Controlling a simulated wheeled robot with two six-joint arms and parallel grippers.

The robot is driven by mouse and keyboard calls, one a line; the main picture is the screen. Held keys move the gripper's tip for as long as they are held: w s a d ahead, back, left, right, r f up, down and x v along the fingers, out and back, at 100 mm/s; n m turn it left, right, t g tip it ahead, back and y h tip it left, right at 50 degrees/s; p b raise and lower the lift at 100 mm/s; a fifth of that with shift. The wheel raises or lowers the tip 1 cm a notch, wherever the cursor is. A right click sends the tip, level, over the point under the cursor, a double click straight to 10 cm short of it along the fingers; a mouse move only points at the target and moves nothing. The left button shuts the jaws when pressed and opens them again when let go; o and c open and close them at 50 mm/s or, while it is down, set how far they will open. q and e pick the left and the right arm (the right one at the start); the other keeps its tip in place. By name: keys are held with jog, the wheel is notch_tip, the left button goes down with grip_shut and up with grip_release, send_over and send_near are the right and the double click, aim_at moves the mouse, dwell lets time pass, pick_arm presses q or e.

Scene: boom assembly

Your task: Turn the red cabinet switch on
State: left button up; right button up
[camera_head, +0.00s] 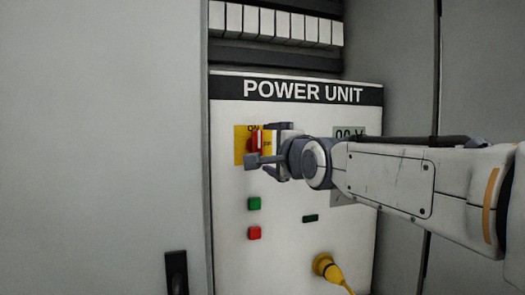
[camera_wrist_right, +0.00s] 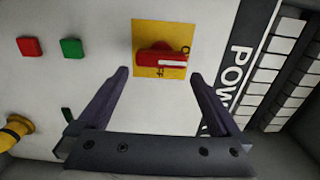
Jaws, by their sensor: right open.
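The red switch (camera_head: 256,140) sits on a yellow plate (camera_head: 240,150) on the white POWER UNIT panel (camera_head: 290,240). In the head view the "ON" mark shows above it, and my right gripper partly covers it. In the right wrist view the red switch (camera_wrist_right: 160,58) has a handle with a white stripe, set across the yellow plate (camera_wrist_right: 144,28). My right gripper (camera_head: 264,143) is open, and its two fingers (camera_wrist_right: 158,74) point at the switch, one on each side. The switch lies just beyond the fingertips in the wrist view, and no contact is clear. My left gripper is not in view.
A green button (camera_head: 254,203) and a red button (camera_head: 254,233) sit below the switch. A yellow plug (camera_head: 326,267) with a cable is at the lower right. A grey cabinet door (camera_head: 105,140) with a black handle (camera_head: 176,273) stands at the left. White breakers (camera_head: 275,24) line the top.

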aim_at(261, 146)
jog(key=v, duration=0.4)
jog(key=shift+s, duration=0.15)
jog(key=p+x, duration=0.1)
jog(key=x, duration=0.9)
jog(key=shift+r, duration=0.1)
jog(key=shift+w+p, duration=0.3)
jog(key=shift+s, duration=0.1)
jog(key=shift+n, duration=0.3)
